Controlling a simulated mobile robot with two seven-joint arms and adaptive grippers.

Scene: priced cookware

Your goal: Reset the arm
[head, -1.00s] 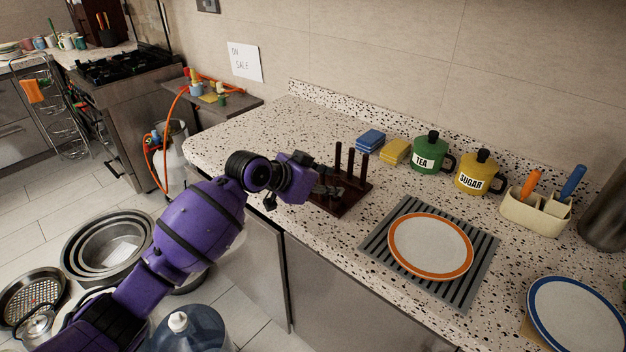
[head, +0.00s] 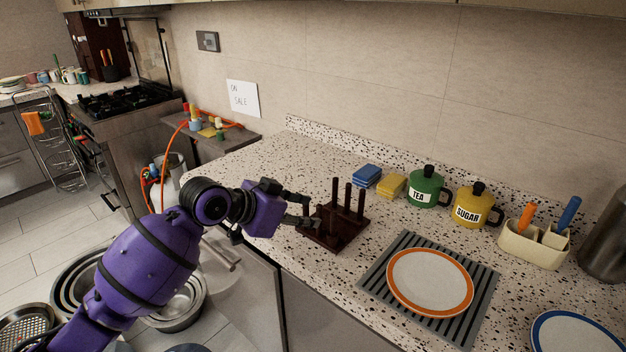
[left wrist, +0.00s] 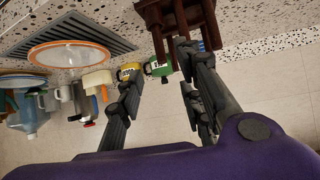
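My left gripper (head: 307,211) reaches in from the left over the speckled counter. Its two fingers are apart with nothing between them, at the left side of a dark wooden peg rack (head: 337,236). Whether a fingertip touches the rack is not clear. In the left wrist view the gripper (left wrist: 160,62) also shows open. The rack (left wrist: 180,18) appears there at the top, beyond the fingers. The rack stands upright, and its pegs look bare. My right gripper is in neither view.
Blue (head: 367,174) and yellow sponges (head: 391,185), a green TEA pot (head: 424,188) and a yellow SUGAR pot (head: 473,207) line the wall. An orange-rimmed plate (head: 429,279) lies on a striped mat (head: 374,280). Metal pans (head: 180,308) are on the floor. The counter's far left is clear.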

